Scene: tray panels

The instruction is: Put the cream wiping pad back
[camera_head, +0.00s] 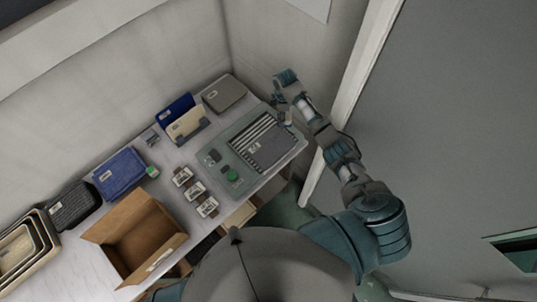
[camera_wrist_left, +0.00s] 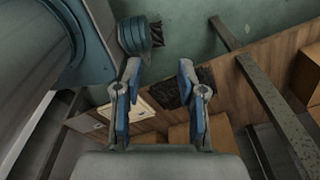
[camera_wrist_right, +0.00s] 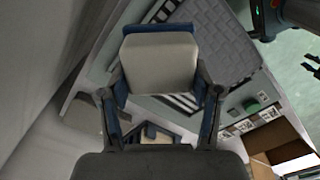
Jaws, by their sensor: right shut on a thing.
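The cream wiping pad (camera_wrist_right: 160,65) is between the fingers of my right gripper (camera_wrist_right: 162,90), its pale face toward the right wrist camera and a blue strip along its far edge. In the head view my right gripper (camera_head: 284,115) is over the right end of the grey-green tray panel (camera_head: 244,187); the pad is small and mostly hidden there. A grey quilted pad (camera_head: 272,152) lies on the panel beside striped slots; it also shows in the right wrist view (camera_wrist_right: 215,40). My left gripper (camera_wrist_left: 157,95) is open and empty, away from the tabletop.
A blue and cream upright holder (camera_head: 187,124) and a grey case (camera_head: 224,94) stand behind the panel. Labelled blocks (camera_head: 195,190), a blue folded cloth (camera_head: 118,172), an open cardboard box (camera_head: 140,235) and nested trays (camera_head: 22,250) fill the left. A wall borders the back.

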